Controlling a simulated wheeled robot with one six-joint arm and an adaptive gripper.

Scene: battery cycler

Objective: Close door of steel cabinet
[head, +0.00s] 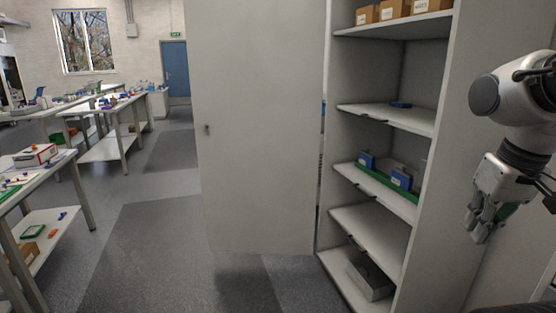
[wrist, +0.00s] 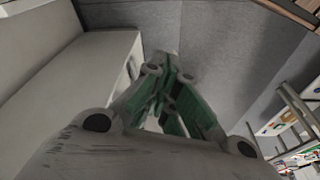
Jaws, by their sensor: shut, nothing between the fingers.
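The steel cabinet (head: 432,190) stands at the centre right of the head view with its shelves exposed. Its tall pale door (head: 262,140) is swung wide open to the left, with a small dark handle (head: 207,128) near its far-left edge. My gripper (head: 476,238) hangs at the right, in front of the cabinet's right side, well apart from the door. It points down, and its fingers are shut and empty. In the wrist view, the green-padded fingers (wrist: 172,85) are together above the grey floor, with a pale panel at left.
The shelves hold cardboard boxes (head: 396,9), a green tray (head: 385,182) with blue boxes and a grey box (head: 369,278). Workbenches (head: 112,110) with small items stand at the left. The grey floor (head: 165,250) left of the door is clear. A blue door (head: 176,68) is at the back.

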